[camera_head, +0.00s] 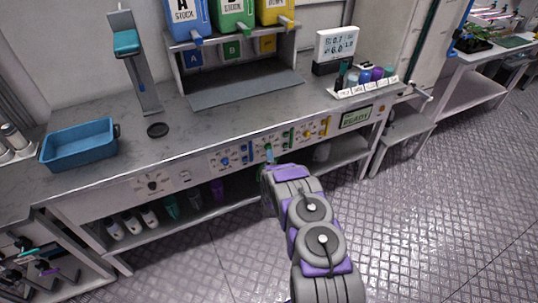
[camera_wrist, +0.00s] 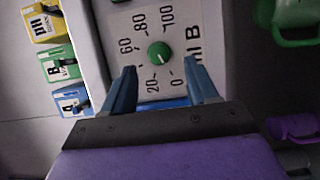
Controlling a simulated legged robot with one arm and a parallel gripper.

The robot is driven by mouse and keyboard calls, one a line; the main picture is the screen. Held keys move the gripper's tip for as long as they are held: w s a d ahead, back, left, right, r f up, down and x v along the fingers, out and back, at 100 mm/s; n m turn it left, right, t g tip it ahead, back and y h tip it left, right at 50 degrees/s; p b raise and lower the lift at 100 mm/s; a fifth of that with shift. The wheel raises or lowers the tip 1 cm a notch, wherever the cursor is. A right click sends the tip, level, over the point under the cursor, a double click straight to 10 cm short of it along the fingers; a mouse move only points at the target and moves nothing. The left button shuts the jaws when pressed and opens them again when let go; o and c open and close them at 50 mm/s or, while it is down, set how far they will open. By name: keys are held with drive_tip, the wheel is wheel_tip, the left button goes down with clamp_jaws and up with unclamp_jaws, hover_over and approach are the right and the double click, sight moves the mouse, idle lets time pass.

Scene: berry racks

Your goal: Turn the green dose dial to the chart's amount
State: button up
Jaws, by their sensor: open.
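The green dose dial (camera_wrist: 160,53) is a round knob on a white panel marked "ml B", with a scale from 0 to 100 around it. The 40 mark is not readable, and I cannot tell the dial's setting for sure. My gripper (camera_wrist: 162,88) is open, its two blue fingers reaching toward the panel on the left and right below the dial, with nothing seen between them. In the head view, my gripper (camera_head: 268,163) is at the front of the bench, by the green section of the control panel (camera_head: 235,158). I cannot make out a dose chart.
Blue A, green B (camera_head: 233,14) and yellow stock containers stand on a rack at the back. A small display (camera_head: 337,43) and a "READY" screen (camera_head: 356,117) are to the right. A blue tray (camera_head: 80,144) sits at left.

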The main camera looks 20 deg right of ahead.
sight(268, 147)
drive_tip(key=shift+b+x, duration=0.5)
drive_tip(key=shift+x, duration=1.9)
drive_tip(key=shift+c, duration=0.2)
drive_tip(key=c, duration=1)
drive_tip(key=shift+a, duration=0.1)
drive_tip(key=shift+s+d+r+m+g+y+p, duration=0.15)
drive_tip(key=shift+m+g+y+p, duration=0.4)
drive_tip(key=shift+m+y+p, duration=1.15)
drive_tip(key=shift+w+d+r+m+g+y+p, duration=0.15)
drive_tip(key=shift+m+g+y+p, duration=0.45)
drive_tip(key=shift+m, duration=2.1)
drive_tip(key=shift+s+d+r+m+g+y+p, duration=0.15)
drive_tip(key=shift+m+g+y+p, duration=0.4)
drive_tip(key=shift+m+y+p, duration=1.15)
drive_tip(key=shift+m+h+b, duration=0.55)
drive_tip(key=shift+m+h, duration=0.05)
